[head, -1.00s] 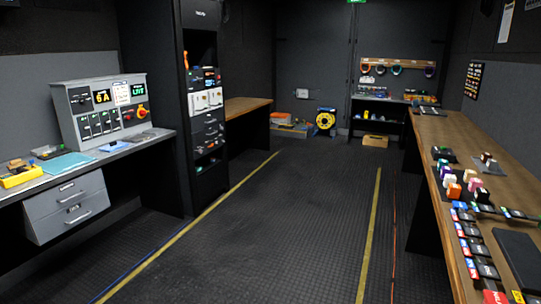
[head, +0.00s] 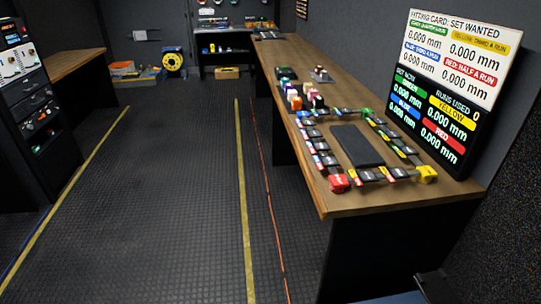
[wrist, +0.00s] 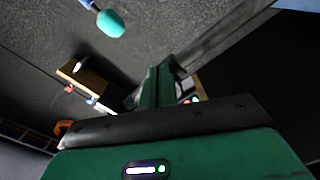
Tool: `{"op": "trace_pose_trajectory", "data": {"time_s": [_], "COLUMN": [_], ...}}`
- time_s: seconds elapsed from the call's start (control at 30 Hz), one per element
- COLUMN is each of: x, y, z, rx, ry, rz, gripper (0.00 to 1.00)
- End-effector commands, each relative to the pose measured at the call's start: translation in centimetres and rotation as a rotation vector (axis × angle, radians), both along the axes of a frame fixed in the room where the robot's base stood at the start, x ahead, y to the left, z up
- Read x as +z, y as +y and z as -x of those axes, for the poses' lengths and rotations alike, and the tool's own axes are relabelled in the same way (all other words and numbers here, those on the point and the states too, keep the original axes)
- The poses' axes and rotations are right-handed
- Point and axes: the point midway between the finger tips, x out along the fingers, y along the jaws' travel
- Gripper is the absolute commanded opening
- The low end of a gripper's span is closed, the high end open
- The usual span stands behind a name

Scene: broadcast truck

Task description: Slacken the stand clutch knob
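I cannot pick out the stand clutch knob in either current view. In the wrist view, a teal rounded head (wrist: 110,22) on a blue stem hangs at the top left, like a foam-covered microphone; it is apart from my gripper. My gripper (wrist: 162,82) shows there as a green body with a dark crossbar and a narrow green part reaching up from its middle. Whether its fingers are parted cannot be made out, and nothing is clearly held. The head view does not show my gripper.
In the head view, a wooden bench (head: 365,205) runs along the right with a dark pad (head: 357,146), small coloured blocks and a sign of millimetre readings (head: 445,88). The ribbed floor (head: 165,205) is clear.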

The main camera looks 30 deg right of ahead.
Motion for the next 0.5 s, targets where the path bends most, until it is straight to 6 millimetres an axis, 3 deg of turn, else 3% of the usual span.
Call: {"op": "trace_pose_trajectory", "data": {"time_s": [0.5], "x": [-0.17], "y": [0.31], "z": [0.61], "rx": [0.001], "ry": [-0.001], "rz": [0.003], "gripper": [0.0]}}
